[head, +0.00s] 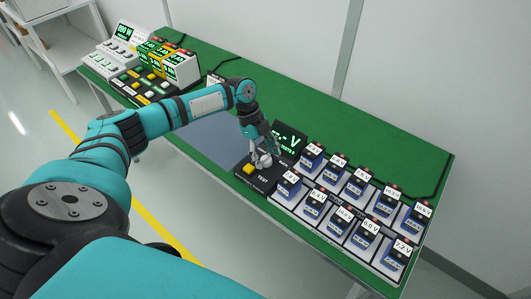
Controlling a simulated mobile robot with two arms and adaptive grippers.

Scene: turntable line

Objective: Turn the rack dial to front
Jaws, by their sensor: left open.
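I cannot make out a rack dial for certain in the head view. A rack (325,213) of blue batteries with white voltage tags stands at the right of the green table, in two rows. My left gripper (262,162) is open and points down over the black test box (259,180), close to the box's back part. The gripper hides some of the box there. A yellow button (249,169) shows on the box to the left of the fingers. A dark display (289,139) with green characters stands just behind. My right gripper is not in view.
A control panel (133,87) with yellow buttons, and lit yellow-and-green units (170,62), stand at the table's far left. A grey-blue mat (212,139) lies bare under my left arm. The green table (330,125) is clear behind the rack, towards the wall.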

